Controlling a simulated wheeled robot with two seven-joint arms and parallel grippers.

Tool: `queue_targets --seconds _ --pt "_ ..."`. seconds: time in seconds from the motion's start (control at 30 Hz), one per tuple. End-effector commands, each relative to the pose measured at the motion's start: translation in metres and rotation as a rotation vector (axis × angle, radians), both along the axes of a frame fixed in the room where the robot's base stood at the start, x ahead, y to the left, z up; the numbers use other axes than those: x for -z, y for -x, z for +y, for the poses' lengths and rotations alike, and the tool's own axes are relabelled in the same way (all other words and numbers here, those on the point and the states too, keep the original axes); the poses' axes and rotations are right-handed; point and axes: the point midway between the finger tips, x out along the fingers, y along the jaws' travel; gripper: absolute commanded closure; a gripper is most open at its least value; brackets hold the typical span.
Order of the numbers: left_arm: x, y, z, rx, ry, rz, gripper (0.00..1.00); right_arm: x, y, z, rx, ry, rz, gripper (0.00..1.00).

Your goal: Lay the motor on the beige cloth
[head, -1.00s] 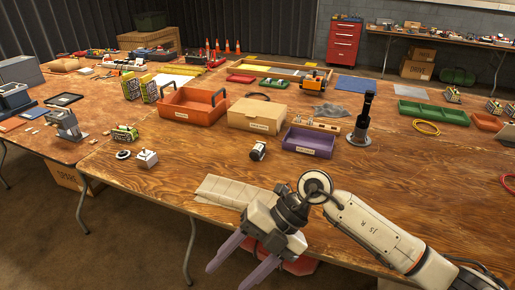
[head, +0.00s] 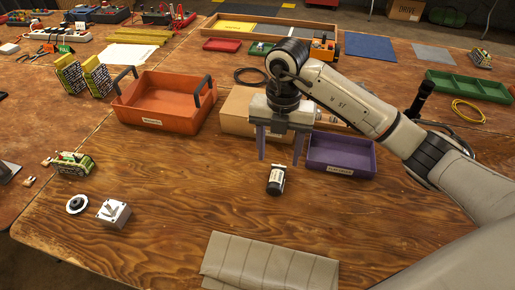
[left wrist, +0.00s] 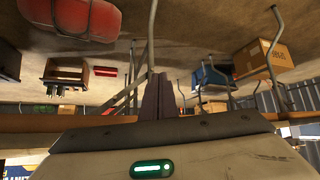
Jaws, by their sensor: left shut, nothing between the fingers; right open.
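The motor, a small dark cylinder with a pale label band (head: 275,181), lies on the wooden table in the head view. The beige cloth (head: 268,268) is folded flat at the front of the table, nearer me than the motor; its lower edge is cut off by the frame. My right gripper (head: 280,160) points down, open and empty, its two purple fingers just behind and above the motor, apart from it. My left gripper (left wrist: 158,97) shows only in the left wrist view, its fingers shut together and empty, with the floor beyond.
A cardboard box (head: 236,113) stands behind the right gripper. A purple tray (head: 341,171) is close on its right, an orange tray (head: 158,124) to the left. A grey knobbed box (head: 113,213) and a round disc (head: 77,204) lie left. Bare table separates motor and cloth.

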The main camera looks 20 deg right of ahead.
Motion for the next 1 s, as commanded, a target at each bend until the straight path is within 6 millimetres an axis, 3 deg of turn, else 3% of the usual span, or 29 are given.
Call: queue_targets --seconds 0.4,0.57,0.8,1.0 --pt "0.015 0.031 -0.001 0.003 -0.002 0.067 1.0 0.048 0.001 0.0 -0.002 -0.002 0.002 0.45" --pt "0.012 0.03 -0.001 0.004 -0.002 0.065 1.0 0.061 0.0 -0.001 0.0 -0.002 0.004 0.45" --pt "0.001 0.021 -0.002 0.004 0.001 0.043 1.0 0.096 -0.002 -0.003 -0.002 -0.003 0.002 0.45" --pt "-0.002 0.016 -0.002 0.004 0.001 0.033 1.0 0.104 -0.003 -0.003 -0.002 -0.001 0.0 0.45"
